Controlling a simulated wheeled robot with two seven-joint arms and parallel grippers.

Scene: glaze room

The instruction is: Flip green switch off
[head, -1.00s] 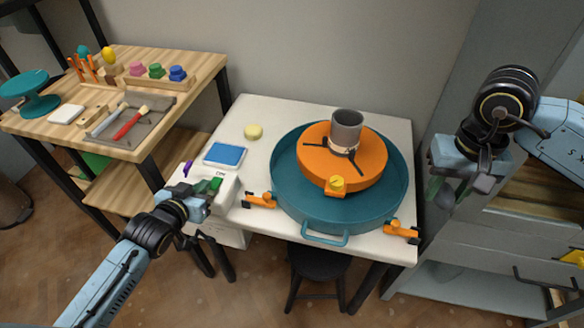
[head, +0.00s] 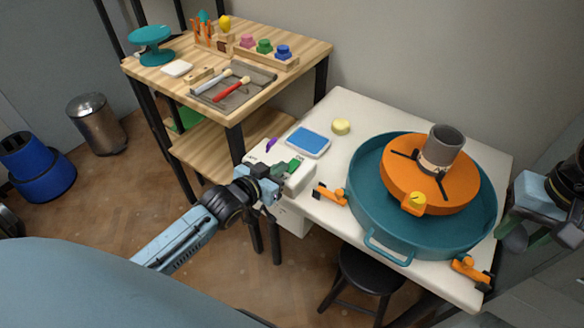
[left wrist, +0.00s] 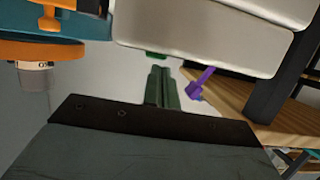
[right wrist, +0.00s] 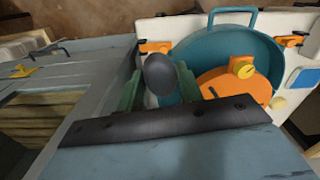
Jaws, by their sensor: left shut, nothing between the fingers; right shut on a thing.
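The white switch box (head: 298,180) stands at the left edge of the white table. The green switch (head: 295,165) is on its top, close to my left fingertips; a bit of it shows in the left wrist view (left wrist: 155,55). The purple switch (head: 271,144) is farther back on the box and also shows in the left wrist view (left wrist: 201,84). My left gripper (head: 280,169) is shut and empty, beside the green switch; I cannot tell if they touch. My right gripper (right wrist: 160,84) is shut on a dark grey rounded thing (right wrist: 161,72), right of the table.
A teal basin (head: 375,220) with an orange wheel (head: 458,188) and a grey cylinder (head: 443,146) fills the table's right part. A blue-topped scale (head: 308,141) and a yellow sponge (head: 341,127) lie behind the box. A wooden shelf (head: 300,45) stands at the back left.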

